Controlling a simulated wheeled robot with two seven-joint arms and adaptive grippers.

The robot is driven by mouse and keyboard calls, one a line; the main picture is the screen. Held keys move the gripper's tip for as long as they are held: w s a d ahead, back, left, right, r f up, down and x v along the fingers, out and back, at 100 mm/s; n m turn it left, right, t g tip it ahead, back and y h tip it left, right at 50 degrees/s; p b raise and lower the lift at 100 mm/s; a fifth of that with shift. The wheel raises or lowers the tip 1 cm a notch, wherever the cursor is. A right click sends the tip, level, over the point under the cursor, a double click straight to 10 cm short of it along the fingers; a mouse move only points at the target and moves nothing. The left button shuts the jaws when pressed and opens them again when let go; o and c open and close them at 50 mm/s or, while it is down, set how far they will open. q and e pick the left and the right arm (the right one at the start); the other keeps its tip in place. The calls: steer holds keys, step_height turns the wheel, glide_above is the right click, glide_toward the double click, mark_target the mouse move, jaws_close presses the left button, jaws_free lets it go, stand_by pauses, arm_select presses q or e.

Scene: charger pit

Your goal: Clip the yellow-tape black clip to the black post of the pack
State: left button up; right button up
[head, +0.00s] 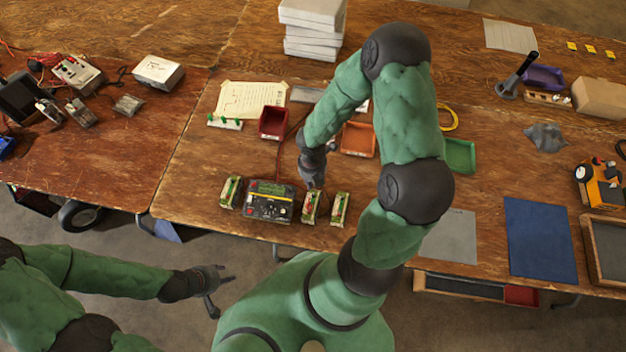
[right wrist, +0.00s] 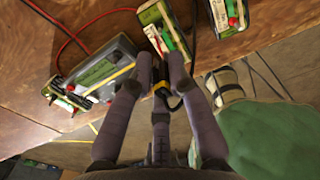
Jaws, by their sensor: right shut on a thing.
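My right gripper (head: 313,183) is above the table by the packs, and its fingers also show in the right wrist view (right wrist: 161,75). It is shut on the black clip with yellow tape (right wrist: 161,89); the fingers partly hide the clip. A green-and-tan pack (head: 311,207) lies just beyond the fingertips, and also shows in the right wrist view (right wrist: 166,28). Its black post cannot be made out. A second pack (head: 340,209) is to its right and a third (head: 229,192) is left of the charger (head: 268,201). My left gripper (head: 218,281) is open and empty, off the table's front edge.
A dark red bin (head: 272,122), an orange bin (head: 358,139) and a green tray (head: 459,155) stand behind the packs. A red cable (right wrist: 85,33) runs beside the charger and a dark cable (right wrist: 193,30) passes between two packs. The table front edge is close.

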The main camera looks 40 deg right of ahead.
steer(key=shift+f+b, duration=2.85)
steer(key=shift+f, duration=0.55)
steer(key=shift+f, duration=0.2)
steer(key=o, duration=0.9)
steer(key=shift+o, duration=0.2)
steer(key=shift+o, duration=1)
